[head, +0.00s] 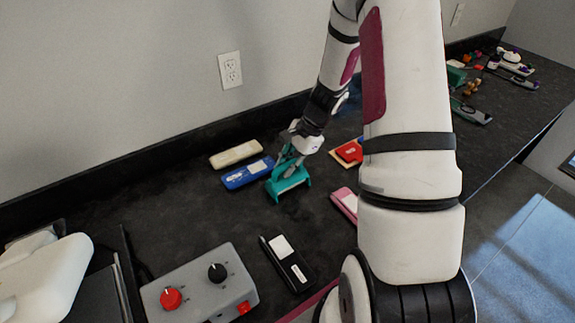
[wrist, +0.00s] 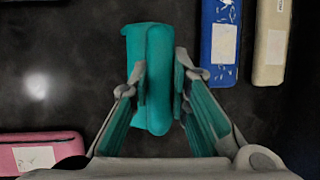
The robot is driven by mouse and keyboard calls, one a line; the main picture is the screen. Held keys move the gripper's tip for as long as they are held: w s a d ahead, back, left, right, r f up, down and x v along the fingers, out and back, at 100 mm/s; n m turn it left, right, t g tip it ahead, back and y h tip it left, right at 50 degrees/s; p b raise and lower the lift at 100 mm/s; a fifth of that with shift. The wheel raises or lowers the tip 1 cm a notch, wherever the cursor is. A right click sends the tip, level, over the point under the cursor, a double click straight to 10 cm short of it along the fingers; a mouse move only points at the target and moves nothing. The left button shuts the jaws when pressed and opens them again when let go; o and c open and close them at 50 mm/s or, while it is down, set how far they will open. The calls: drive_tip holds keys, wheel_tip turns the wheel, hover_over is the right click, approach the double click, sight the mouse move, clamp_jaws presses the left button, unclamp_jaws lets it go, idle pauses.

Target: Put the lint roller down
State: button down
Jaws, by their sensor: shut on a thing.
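The teal lint roller (head: 288,184) is in my gripper (head: 292,158), low over the dark counter in the head view. In the wrist view the lint roller (wrist: 158,65) lies lengthwise between the fingertips, and my gripper (wrist: 158,85) is shut on its near part. The far end sticks out beyond the fingers. I cannot tell whether it touches the counter.
A blue case (head: 247,172) and a beige case (head: 236,153) lie close by. A red item (head: 349,151) and a pink case (head: 345,202) lie to the right. A black case (head: 287,263) and a grey control box (head: 200,288) are nearer. Dark counter (head: 170,205) is bare at left.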

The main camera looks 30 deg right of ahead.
drive_tip(key=shift+f, duration=0.15)
drive_tip(key=c, duration=1.5)
unclamp_jaws()
drive_tip(key=v, duration=1.1)
drive_tip(key=s+a+r+n, duration=0.2)
drive_tip(key=a+r+n, duration=0.25)
drive_tip(key=r, duration=0.35)
drive_tip(key=s+a+r+n+t+h, duration=0.1)
drive_tip(key=s+a+r+n, duration=0.3)
drive_tip(key=s, duration=0.2)
drive_tip(key=s+a+r+n+t+h, duration=0.1)
drive_tip(key=s+a+r+n+h, duration=0.1)
drive_tip(key=s+a+r+n, duration=0.2)
drive_tip(key=s+a+r+n+h, duration=0.1)
drive_tip(key=s+a+r+n, duration=0.3)
drive_tip(key=s, duration=0.4)
drive_tip(key=shift+a+r+n+t+h, duration=0.15)
drive_tip(key=shift+a+n+t+h, duration=0.25)
drive_tip(key=shift+a+n, duration=0.2)
